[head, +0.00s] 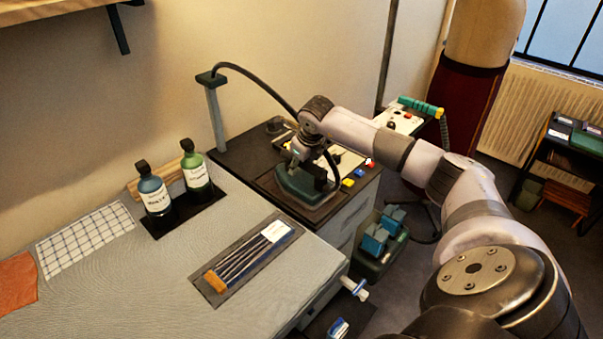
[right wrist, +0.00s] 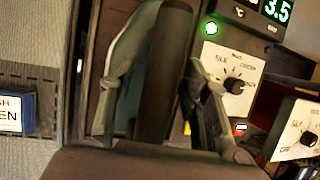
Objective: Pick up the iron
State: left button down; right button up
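The iron (head: 303,188) has a teal body and a dark handle and stands on the dark top of the side cabinet. My right gripper (head: 316,168) is down over the iron and partly hides it. In the right wrist view the fingers of my right gripper (right wrist: 158,92) stand apart, one on each side of the dark iron handle (right wrist: 163,70). A gap shows between the left finger and the handle; the right finger is close to it, and contact cannot be told. The teal body also shows behind the left finger. My left gripper is not in view.
A control panel with dials (right wrist: 232,78) is close to the right finger. A hose on a post (head: 216,115) arches over the cabinet. The padded table (head: 110,275) holds two bottles (head: 155,192), cloths and a brush tray (head: 243,262). A bin (head: 378,255) stands on the floor.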

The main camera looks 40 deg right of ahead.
grip_shut()
dwell(0.3)
dwell(0.4)
jog(key=shift+w+d+r, duration=0.1)
jog(key=shift+w+r, duration=0.05)
